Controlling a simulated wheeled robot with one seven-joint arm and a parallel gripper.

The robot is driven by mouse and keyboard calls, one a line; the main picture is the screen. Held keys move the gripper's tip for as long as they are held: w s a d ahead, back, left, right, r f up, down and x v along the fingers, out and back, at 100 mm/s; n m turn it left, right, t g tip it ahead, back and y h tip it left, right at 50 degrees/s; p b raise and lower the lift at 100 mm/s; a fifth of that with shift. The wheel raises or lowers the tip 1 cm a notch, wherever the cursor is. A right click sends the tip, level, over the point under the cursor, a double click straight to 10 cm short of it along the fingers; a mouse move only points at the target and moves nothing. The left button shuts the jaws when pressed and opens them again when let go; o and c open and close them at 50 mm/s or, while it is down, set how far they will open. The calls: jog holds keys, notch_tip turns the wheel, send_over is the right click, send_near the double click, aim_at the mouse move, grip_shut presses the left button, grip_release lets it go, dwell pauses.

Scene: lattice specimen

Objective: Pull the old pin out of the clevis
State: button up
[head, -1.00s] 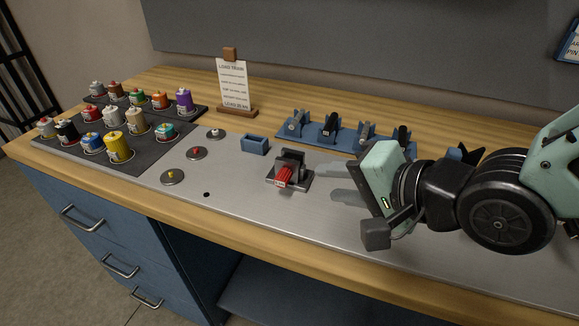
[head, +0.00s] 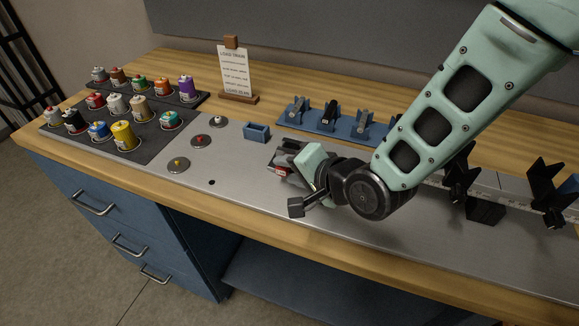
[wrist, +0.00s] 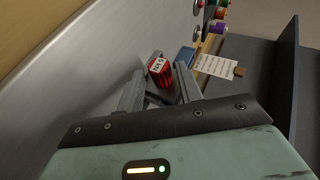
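The dark clevis (head: 291,145) stands on the metal strip of the bench, partly hidden by my gripper. A red piece with a white label (head: 282,170) sits at its front; in the wrist view this red piece (wrist: 161,77) shows between the fingers. I cannot make out the pin itself apart from this red piece. My gripper (head: 303,166) is right at the clevis in the head view, with its fingers mostly hidden. In the wrist view my gripper (wrist: 159,88) has its two fingers apart, one on each side of the red piece, with no clear contact.
A small blue bin (head: 256,132) stands behind and left of the clevis. A blue rack (head: 320,121) with dark and grey fittings is behind it. Several coloured cans stand on dark mats (head: 100,146) at left. A sign (head: 235,72) stands at the back.

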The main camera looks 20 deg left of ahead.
jog(key=shift+w+a+f, duration=0.1)
jog(key=shift+a+f, duration=0.05)
jog(key=shift+a, duration=0.1)
jog(key=c, duration=0.7)
